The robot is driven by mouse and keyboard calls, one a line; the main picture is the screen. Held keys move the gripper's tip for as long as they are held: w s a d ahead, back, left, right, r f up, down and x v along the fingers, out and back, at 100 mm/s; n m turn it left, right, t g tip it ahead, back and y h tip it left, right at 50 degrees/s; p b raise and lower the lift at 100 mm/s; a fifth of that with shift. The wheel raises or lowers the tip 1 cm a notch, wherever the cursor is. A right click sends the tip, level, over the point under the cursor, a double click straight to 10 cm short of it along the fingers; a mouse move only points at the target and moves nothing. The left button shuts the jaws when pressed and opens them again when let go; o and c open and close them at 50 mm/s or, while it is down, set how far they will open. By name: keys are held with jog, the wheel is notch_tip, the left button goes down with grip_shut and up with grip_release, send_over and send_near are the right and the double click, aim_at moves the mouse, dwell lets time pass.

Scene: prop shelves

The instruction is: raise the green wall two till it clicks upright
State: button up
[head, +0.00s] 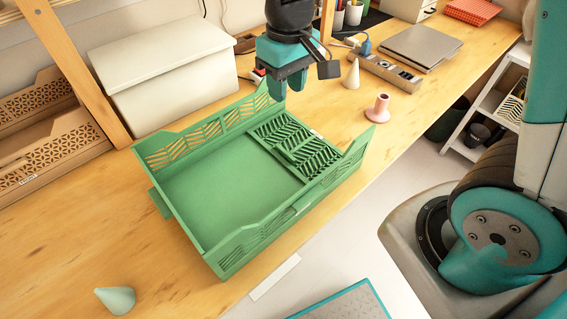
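The green crate (222,268) stands on the wooden table. Its long far wall (185,145) and long near wall (265,232) stand up. A slatted green panel (300,150) lies folded down inside at the right end, low against the floor. The left end shows no tall wall; a green part sticks out there at the side. I cannot read which wall is number two. My gripper (285,92) points down above the crate's far right corner, near the end of the far wall. Its fingers are small and dark, so their opening is unclear. No held thing shows.
A lidded cream box (165,75) stands behind the crate.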

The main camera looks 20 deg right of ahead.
aim_at(286, 152)
jog(key=f, duration=1.2)
jog(key=w+f, duration=0.1)
jog(key=f, duration=0.6)
jog(key=shift+d, duration=0.2)
jog(key=shift+c, duration=0.2)
grip_shut()
